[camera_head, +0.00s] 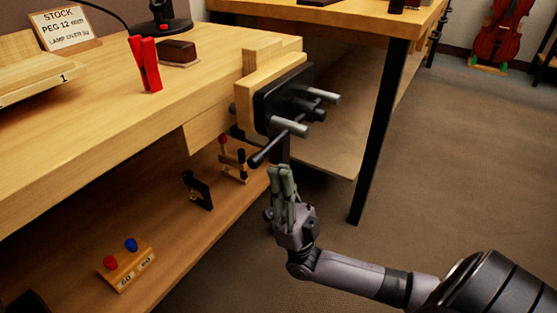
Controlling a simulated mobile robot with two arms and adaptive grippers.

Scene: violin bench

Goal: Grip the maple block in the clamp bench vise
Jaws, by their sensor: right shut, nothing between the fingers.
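The bench vise (283,100) is fixed to the end of the workbench, with a pale wooden front jaw (272,74), a dark metal plate and a dark handle bar (268,148) slanting down to the left. A pale wood block (262,48), which looks like the maple block, stands up just behind the front jaw. Its lower part is hidden, so I cannot tell whether the jaws touch it. My right gripper (283,172) points up just below the vise handle, shut and empty, seemingly apart from the bar. My left gripper is not in view.
The workbench (205,75) holds a red clamp (145,65), a dark brown block (178,52) and a stock sign (65,30). Its lower shelf (150,215) carries small clamps and a peg holder (127,265). A second table's black leg (378,135) stands right of the vise; floor is open beyond.

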